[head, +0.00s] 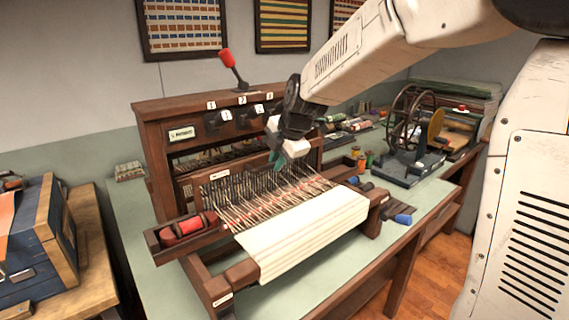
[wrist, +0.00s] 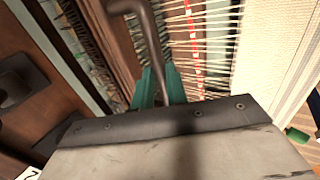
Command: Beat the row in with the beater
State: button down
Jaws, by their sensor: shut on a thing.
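The loom (head: 160,118) stands on a green-topped table, with pale warp threads (head: 250,200) running forward to the woven white cloth (head: 300,235). My gripper (head: 277,160) is over the warp behind the cloth. In the wrist view its teal fingers (wrist: 158,88) are shut on a dark bent handle (wrist: 145,25), which appears to belong to the beater. The beater's wooden bar (wrist: 100,30) lies beside it. A red thread (wrist: 191,40) crosses the view among the pale threads, apart from the cloth edge. My fingers hide the handle's grip point.
A tray with a red shuttle (head: 184,228) sits at the loom's left. A red-knobbed lever (head: 232,68) rises from the loom's top. A spinning-wheel device (head: 412,130) and thread spools (head: 362,162) stand to the right.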

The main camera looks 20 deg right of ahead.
jog(key=s+d, duration=0.3)
jog(key=s, duration=0.8)
jog(key=shift+d, duration=0.25)
jog(key=c, duration=2.2)
grip_release()
jog(key=shift+w+f, duration=0.1)
jog(key=c, duration=2.2)
grip_release()
jog(key=c, duration=2.2)
grip_release()
jog(key=w+a, duration=0.3)
jog(key=w, duration=0.7)
jog(key=shift+w+a, duration=0.15)
jog(key=shift+a, duration=0.1)
jog(key=c, duration=1)
grip_release()
jog(key=shift+d, duration=0.1)
